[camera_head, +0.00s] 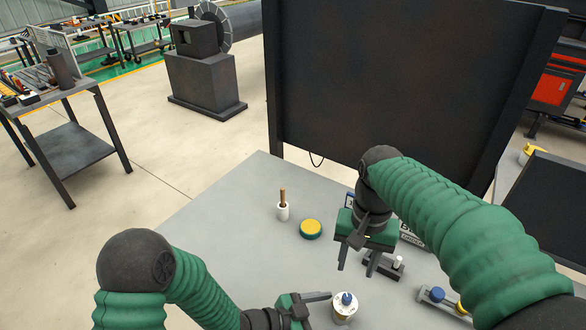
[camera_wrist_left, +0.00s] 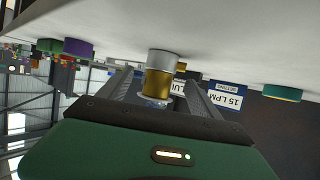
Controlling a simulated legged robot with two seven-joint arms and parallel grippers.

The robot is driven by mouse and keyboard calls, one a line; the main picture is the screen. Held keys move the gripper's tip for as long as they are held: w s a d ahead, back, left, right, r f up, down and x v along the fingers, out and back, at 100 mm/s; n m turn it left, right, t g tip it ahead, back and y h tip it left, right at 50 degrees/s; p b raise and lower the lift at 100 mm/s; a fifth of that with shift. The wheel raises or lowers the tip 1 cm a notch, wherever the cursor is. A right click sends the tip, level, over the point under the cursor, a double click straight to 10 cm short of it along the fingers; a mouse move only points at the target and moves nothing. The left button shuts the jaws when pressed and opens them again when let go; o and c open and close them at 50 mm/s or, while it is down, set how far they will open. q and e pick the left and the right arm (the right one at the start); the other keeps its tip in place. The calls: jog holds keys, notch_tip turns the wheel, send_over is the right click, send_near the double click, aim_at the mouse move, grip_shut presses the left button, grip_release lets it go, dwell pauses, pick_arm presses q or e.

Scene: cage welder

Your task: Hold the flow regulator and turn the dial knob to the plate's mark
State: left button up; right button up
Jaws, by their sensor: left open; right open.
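The flow regulator (camera_head: 343,313), a white and brass cylinder with a blue dial knob (camera_head: 347,298) on top, stands on the grey table near the front. My left gripper (camera_head: 324,309) is open, low at the table, with its fingers reaching the regulator from the left. In the left wrist view the regulator (camera_wrist_left: 160,72) stands between the two spread fingers; I cannot tell whether either touches it. A blue and white plate reading 15 LPM (camera_wrist_left: 227,98) is behind it. My right gripper (camera_head: 357,264) is open and empty, pointing down above the table behind the regulator.
A black block with a white peg (camera_head: 384,264) lies near the right gripper. A yellow-topped disc (camera_head: 311,228) and a white holder with a wooden handle (camera_head: 283,211) stand farther back. A tray with blue and yellow parts (camera_head: 437,295) lies right. A dark panel (camera_head: 400,80) stands behind.

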pick_arm(q)
jog(key=shift+v, duration=0.85)
jog(key=shift+o, duration=0.4)
jog(key=o, duration=0.5)
jog(key=shift+d, duration=0.1)
